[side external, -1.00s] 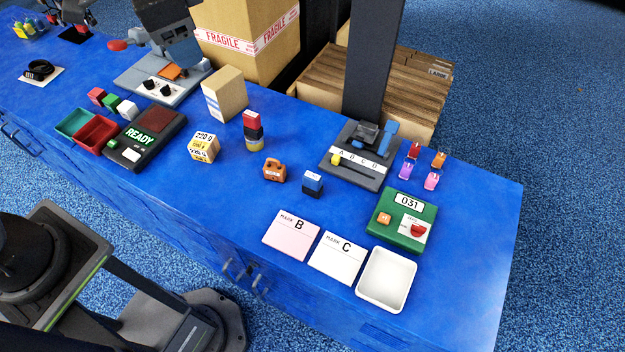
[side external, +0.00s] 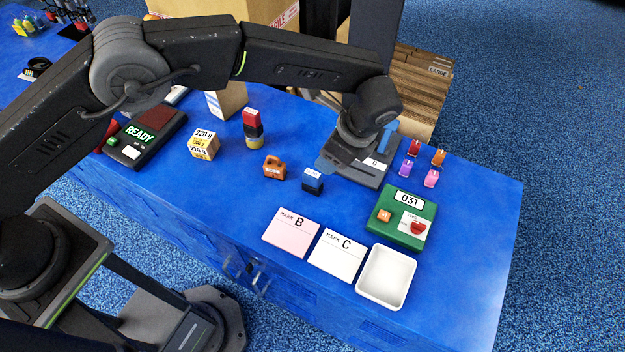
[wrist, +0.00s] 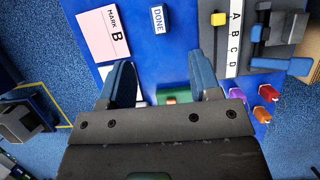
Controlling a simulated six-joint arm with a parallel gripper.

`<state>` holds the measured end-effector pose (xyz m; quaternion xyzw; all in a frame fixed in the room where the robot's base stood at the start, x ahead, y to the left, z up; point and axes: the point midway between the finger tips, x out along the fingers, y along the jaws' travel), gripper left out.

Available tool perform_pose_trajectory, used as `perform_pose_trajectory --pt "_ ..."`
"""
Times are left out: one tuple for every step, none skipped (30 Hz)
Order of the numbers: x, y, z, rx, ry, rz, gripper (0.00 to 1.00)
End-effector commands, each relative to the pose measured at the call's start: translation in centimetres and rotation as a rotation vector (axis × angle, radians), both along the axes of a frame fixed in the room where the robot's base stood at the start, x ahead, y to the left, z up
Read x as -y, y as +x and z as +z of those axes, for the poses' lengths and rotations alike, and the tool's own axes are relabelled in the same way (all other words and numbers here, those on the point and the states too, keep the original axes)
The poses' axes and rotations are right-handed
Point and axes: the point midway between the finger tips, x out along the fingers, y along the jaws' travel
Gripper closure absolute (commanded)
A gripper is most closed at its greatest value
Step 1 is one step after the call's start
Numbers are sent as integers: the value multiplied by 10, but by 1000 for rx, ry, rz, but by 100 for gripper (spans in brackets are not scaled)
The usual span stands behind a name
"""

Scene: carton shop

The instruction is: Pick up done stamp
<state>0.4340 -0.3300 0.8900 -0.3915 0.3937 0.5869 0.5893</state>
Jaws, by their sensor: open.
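In the side view my gripper (side external: 332,163) hangs above the table, just behind and to the right of the stamp, partly covering the A-B-C-D slider unit.
An orange block (side external: 274,167) stands left of the stamp. Cards B (side external: 285,240) and C (side external: 331,268) and a white tray (side external: 408,283) lie in front. The slider unit (side external: 372,172), green 031 device (side external: 394,232) and several coloured clips (side external: 405,168) are to the right.

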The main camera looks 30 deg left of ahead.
Motion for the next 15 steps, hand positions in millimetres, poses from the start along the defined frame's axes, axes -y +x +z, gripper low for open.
perform_pose_trajectory --pt "-5 0 -9 -3 3 2 43" --pt "-7 0 -14 -4 4 3 43" --pt "-11 0 -21 -4 3 4 43" --pt "-13 0 -27 -4 3 4 43" --pt "-15 0 -33 -3 3 3 43" --pt "-18 0 -40 -3 3 3 43" --pt "-20 0 -45 -3 3 3 43" --pt "-22 0 -50 -3 2 3 43" --pt "-25 0 -55 -3 2 3 43" --pt "-26 0 -59 -2 1 4 43" --pt "-27 0 -62 -2 1 4 43" --pt "-29 0 -65 -1 1 5 43" --pt "-30 0 -67 0 0 4 43" --pt "-30 0 -69 0 0 4 43" --pt "-31 0 -70 0 -1 4 43"
